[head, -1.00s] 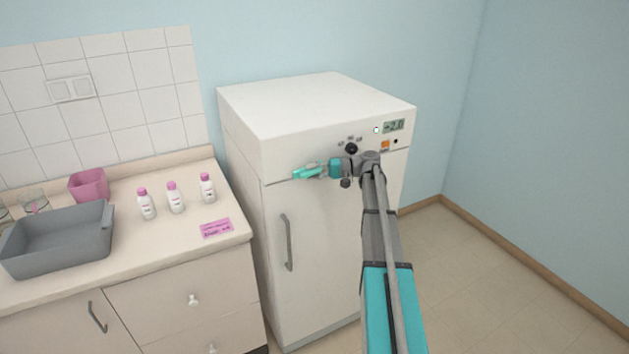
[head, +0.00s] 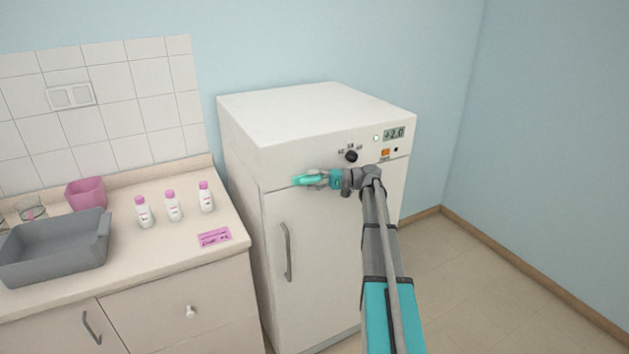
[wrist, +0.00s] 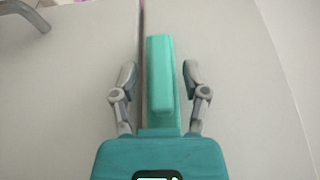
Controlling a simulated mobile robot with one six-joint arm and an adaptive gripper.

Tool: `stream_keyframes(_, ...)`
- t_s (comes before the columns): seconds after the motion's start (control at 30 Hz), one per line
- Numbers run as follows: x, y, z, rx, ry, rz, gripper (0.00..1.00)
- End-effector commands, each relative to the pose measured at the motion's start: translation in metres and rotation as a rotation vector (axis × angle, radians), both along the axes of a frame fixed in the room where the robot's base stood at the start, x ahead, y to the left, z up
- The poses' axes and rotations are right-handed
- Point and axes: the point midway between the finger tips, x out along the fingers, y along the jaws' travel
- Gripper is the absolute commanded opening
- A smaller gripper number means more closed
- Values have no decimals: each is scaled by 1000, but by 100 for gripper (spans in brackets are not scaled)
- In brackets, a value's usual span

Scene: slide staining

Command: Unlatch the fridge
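The white fridge (head: 260,120) stands against the wall. Its door (head: 320,235) looks shut, with a seam below the control panel. A teal bar, which looks like the latch (wrist: 160,75), lies flat beside that seam in the wrist view. It also shows as a teal shape at the upper left of the door in the head view (head: 302,181). My gripper (wrist: 160,80) is open, with one grey finger on each side of the bar and a gap on both sides. The bar's near end meets or passes under my palm; contact there is hidden.
A grey vertical door handle (head: 287,252) stands out below the latch. The counter (head: 190,245) at left holds a grey tub (head: 55,250), a pink cup (head: 86,194), several pink-capped bottles (head: 173,206) and a pink card (head: 214,237). The floor (head: 490,285) at right is clear.

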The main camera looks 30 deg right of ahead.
Motion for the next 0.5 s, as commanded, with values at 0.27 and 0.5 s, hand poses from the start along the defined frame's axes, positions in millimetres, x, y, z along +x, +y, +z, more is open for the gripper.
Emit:
stream_keyframes(0.27,0,0,0,1,-1,0,60)
stream_keyframes(0.5,-3,-11,0,1,-1,-1,60)
